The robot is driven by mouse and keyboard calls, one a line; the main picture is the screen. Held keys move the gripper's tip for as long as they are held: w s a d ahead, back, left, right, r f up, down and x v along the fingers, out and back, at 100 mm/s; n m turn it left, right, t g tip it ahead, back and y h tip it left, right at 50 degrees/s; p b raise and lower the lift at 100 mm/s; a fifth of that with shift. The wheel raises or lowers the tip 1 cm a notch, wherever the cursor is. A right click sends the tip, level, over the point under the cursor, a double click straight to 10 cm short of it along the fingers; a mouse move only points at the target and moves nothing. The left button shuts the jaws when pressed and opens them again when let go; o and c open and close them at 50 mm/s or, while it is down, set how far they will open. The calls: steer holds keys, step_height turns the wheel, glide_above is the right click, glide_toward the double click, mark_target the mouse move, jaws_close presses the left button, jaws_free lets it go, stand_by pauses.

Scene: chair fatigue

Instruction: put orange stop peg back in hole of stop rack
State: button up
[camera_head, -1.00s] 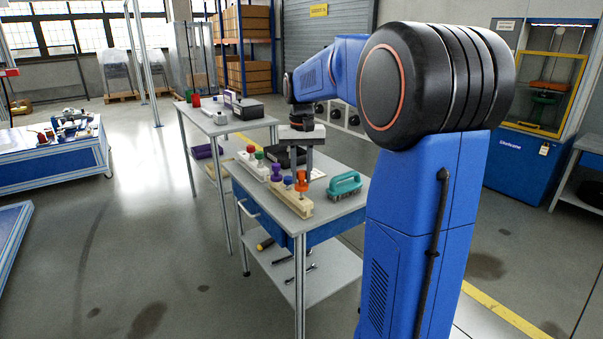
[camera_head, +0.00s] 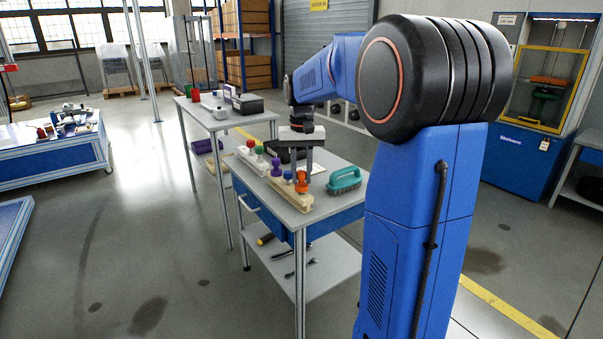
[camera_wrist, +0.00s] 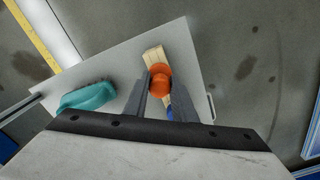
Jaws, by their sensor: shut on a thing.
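My gripper (camera_head: 302,178) is shut on the orange stop peg (camera_head: 302,187), low over the near end of the pale wooden stop rack (camera_head: 281,190). In the wrist view the peg's round orange head (camera_wrist: 159,82) sits between the two fingers, over the wooden rack (camera_wrist: 153,54). Little or no shaft shows between the peg and the rack in the head view. The peg's lower end and the hole are hidden, so I cannot tell how deep it sits. A blue peg (camera_head: 287,175) and a purple peg (camera_head: 276,167) stand in the rack beside it.
A teal brush (camera_head: 344,180) lies right of the rack on the grey table (camera_head: 325,205). Tools lie on the lower shelf.

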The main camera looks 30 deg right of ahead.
steer(key=shift+f, duration=0.75)
steer(key=o, duration=1.1)
steer(key=shift+r, duration=0.1)
step_height(320, 180, up, 17)
steer(key=shift+r, duration=0.1)
